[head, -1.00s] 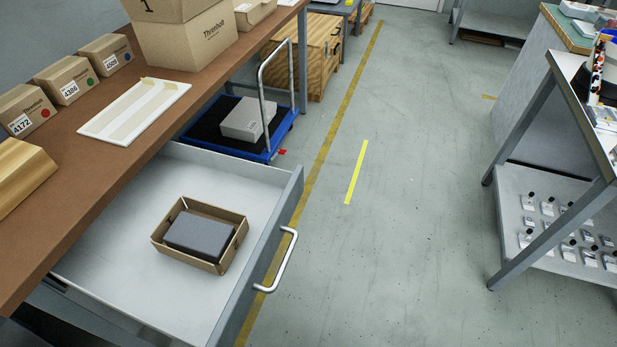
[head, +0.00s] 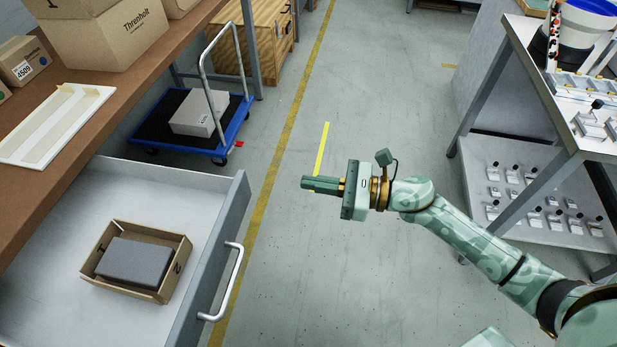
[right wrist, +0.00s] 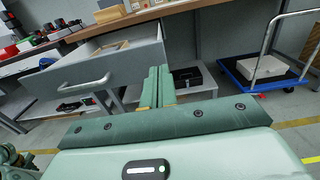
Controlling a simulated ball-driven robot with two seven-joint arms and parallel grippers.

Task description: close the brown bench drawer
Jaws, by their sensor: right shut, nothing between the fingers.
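The bench drawer (head: 60,220) is pulled far out from under the brown bench top (head: 95,118), with a grey front and a silver bar handle (head: 226,285). Inside it lies an open cardboard box (head: 170,283) holding a dark grey block (head: 138,261). My right gripper (head: 306,184) is shut and empty, to the right of the drawer front and apart from it, pointing left. In the right wrist view the shut fingers (right wrist: 158,85) show in front of the drawer front (right wrist: 125,68), with the handle (right wrist: 82,86) to their left. My left gripper is not in view.
A blue trolley (head: 232,130) with a grey box (head: 195,113) stands beyond the drawer. A grey rack (head: 530,185) with small parts stands at the right. The floor (head: 330,270) between drawer and rack is clear.

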